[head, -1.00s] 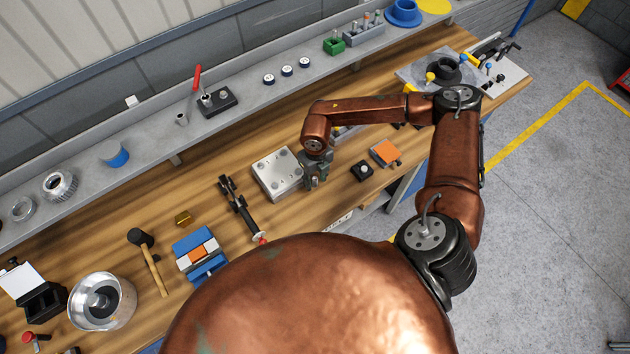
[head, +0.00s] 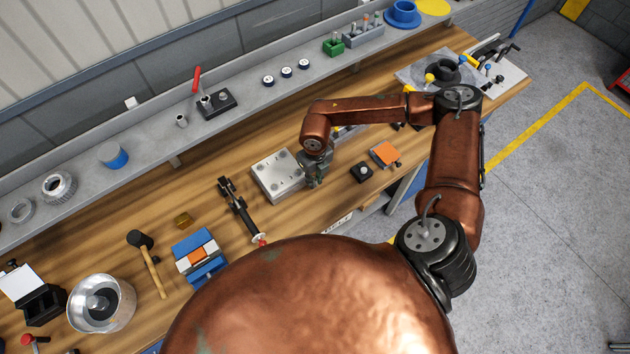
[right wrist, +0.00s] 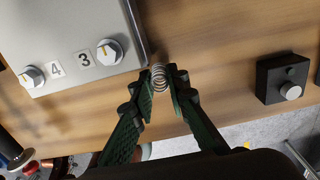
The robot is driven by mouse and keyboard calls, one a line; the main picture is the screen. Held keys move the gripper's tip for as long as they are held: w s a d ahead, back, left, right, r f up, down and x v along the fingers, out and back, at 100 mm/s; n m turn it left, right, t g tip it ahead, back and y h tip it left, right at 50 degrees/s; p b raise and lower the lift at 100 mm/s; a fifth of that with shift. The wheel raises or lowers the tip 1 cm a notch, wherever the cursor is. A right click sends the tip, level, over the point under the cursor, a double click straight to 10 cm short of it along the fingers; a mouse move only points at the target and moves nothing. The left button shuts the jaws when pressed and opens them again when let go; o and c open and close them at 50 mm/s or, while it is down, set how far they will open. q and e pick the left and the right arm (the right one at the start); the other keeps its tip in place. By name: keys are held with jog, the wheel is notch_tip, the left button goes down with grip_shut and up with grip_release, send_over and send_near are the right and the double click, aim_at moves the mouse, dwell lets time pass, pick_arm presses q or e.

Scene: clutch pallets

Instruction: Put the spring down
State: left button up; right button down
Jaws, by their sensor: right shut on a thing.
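The spring (right wrist: 159,78) is a small silver coil between the fingertips of my right gripper (right wrist: 160,88) in the right wrist view. The fingers are closed on it. I cannot tell whether the spring touches the wooden bench (right wrist: 205,45). In the head view my right gripper (head: 313,180) is low over the bench, just right of a silver plate-like box with knobs (head: 279,174); the spring is hidden there. The box's knobs and the labels 4 and 3 show in the right wrist view (right wrist: 70,30). My left gripper is not in view.
A black block with a knob (right wrist: 284,80) stands right of the gripper, near the bench edge. An orange block (head: 385,153) lies farther right. A black-handled tool (head: 240,210) lies left of the silver box. Bare wood lies between box and black block.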

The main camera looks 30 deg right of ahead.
notch_tip(320, 180, up, 2)
jog(key=shift+r, duration=0.2)
jog(key=s+a+r+b, duration=0.3)
jog(key=s+a+r, duration=0.7)
jog(key=w+d+f+n+b, duration=0.1)
jog(key=w+n, duration=0.3)
jog(key=n, duration=1.3)
jog(key=w+d+f+n+b, duration=0.1)
jog(key=w+n, duration=0.3)
jog(key=n, duration=1.4)
jog(key=shift+d+f+b, duration=0.35)
jog(key=shift+d+f, duration=0.4)
jog(key=shift+d, duration=0.15)
